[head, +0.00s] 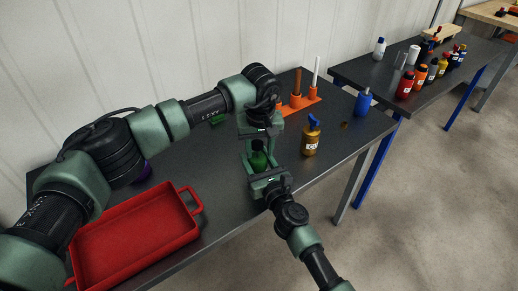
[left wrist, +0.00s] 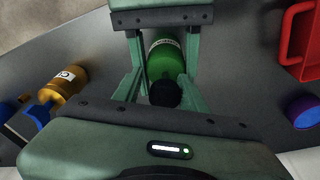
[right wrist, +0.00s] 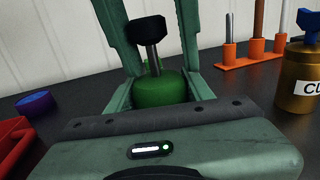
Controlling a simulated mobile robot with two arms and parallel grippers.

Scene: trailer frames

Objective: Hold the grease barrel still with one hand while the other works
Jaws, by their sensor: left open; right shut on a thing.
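The grease barrel (head: 258,161) is a green cylinder with a black knob on a metal stem on top. It stands on the dark table, between my two grippers. My right gripper (head: 262,168) is shut on the barrel from the front, and its fingers flank the green body (right wrist: 160,90) in the right wrist view. My left gripper (head: 257,146) is open above the barrel, pointing down. In the left wrist view, the black knob (left wrist: 165,93) lies between its spread fingers, with the green body (left wrist: 163,58) beyond. Contact with the knob cannot be told.
A red tray (head: 130,240) is at the left, with a purple round thing (right wrist: 34,102) near it. A gold bottle with a blue top (head: 311,140), a blue bottle (head: 363,102) and an orange rack (head: 298,101) stand to the right and behind. A second table (head: 370,75) holds several bottles.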

